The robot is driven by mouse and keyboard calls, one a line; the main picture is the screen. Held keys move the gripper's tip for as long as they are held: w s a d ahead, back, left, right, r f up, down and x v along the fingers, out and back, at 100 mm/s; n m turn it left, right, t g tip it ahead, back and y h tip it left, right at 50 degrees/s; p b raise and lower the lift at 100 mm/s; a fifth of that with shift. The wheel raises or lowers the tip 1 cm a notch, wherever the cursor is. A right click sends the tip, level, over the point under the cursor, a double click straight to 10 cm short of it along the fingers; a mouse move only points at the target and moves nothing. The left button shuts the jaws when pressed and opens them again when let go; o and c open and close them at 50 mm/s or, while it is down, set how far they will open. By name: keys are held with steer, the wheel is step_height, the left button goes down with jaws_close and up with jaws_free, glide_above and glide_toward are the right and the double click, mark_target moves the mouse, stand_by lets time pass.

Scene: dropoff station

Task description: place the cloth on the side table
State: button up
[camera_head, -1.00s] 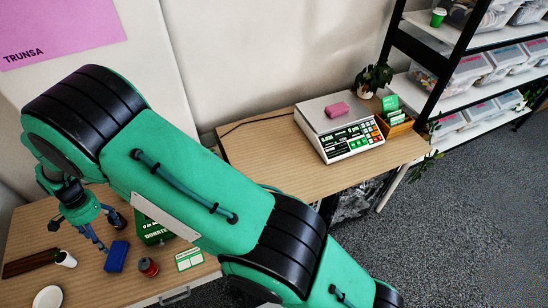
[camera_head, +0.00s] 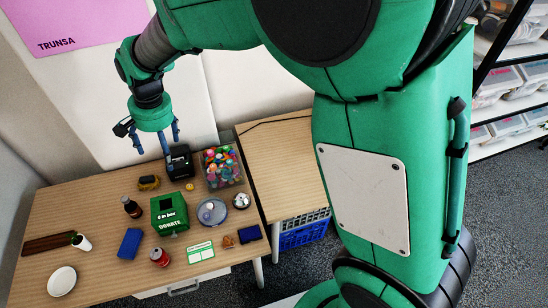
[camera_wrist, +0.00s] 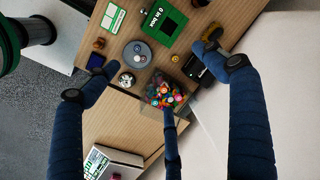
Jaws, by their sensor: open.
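A blue, flat block-like thing (camera_head: 130,243) lies on the left wooden table (camera_head: 98,208); it may be the folded cloth, but I cannot tell for sure. In the wrist view, a pink thing (camera_wrist: 116,176) shows at the bottom edge on the white scale. Another wooden table (camera_head: 283,165) adjoins on the right, partly hidden by my arm; I cannot tell which table is the side table. My gripper (camera_head: 156,146) is open and empty above the back of the left table, pointing down. Its spread fingers also show in the wrist view (camera_wrist: 156,62).
The left table holds a green donation box (camera_head: 169,213), a bin of colourful items (camera_head: 221,167), a black device (camera_head: 180,160), a grey round dish (camera_head: 212,211), a bottle (camera_head: 132,207), a can (camera_head: 159,257) and a white plate (camera_head: 62,281). The scale (camera_wrist: 110,160) stands on the right table.

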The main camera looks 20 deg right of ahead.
steer(key=s+d+r+t, duration=0.1)
steer(key=s+d+r, duration=0.3)
steer(key=d, duration=0.3)
steer(key=s+d+r+n+t, duration=0.1)
steer(key=s+d+r, duration=0.25)
steer(key=d, duration=0.35)
steer(key=s+d+r+t, duration=0.1)
steer(key=s+d+r, duration=0.35)
steer(key=d, duration=0.25)
steer(key=s+d+r+n+t+h, duration=0.1)
steer(key=s+d, duration=1.2)
steer(key=s, duration=0.2)
steer(key=shift+s+r+n+t+h, duration=0.15)
steer(key=shift+s+n+t+h, duration=0.15)
steer(key=shift+s+n+t, duration=0.1)
